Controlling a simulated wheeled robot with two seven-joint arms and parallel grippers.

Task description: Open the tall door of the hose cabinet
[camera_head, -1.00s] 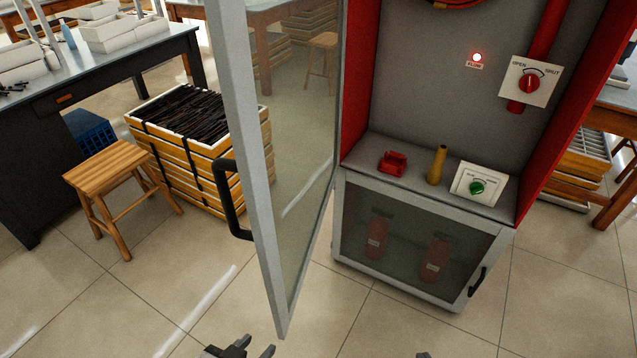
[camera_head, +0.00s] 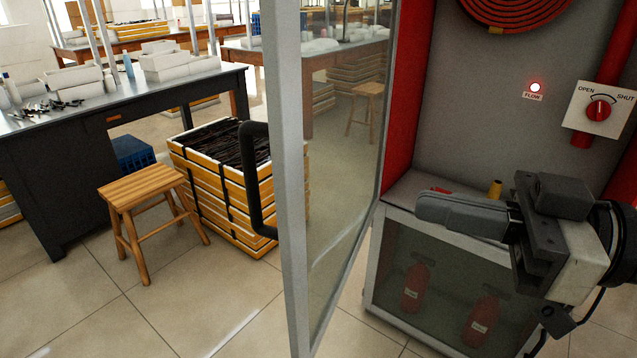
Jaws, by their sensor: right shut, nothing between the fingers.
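The tall glazed door (camera_head: 297,190) of the hose cabinet stands swung open to the left, with a pale grey frame and a see-through pane. Its black handle (camera_head: 255,180) is on the door's outer left side. The hose cabinet (camera_head: 475,100) has a red side, a grey back and a coiled red hose (camera_head: 515,8) at the top. My right gripper (camera_head: 425,207) is shut and empty, pointing left in front of the cabinet's shelf, to the right of the door and apart from the handle. My left gripper is not in view.
The lower glazed compartment (camera_head: 405,250) holds two red extinguishers and is shut. A red valve knob (camera_head: 598,110) and a lit flow lamp (camera_head: 535,87) are on the back panel. Left of the door stand a wooden stool (camera_head: 145,190), stacked yellow crates (camera_head: 215,210) and a dark workbench (camera_head: 50,170).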

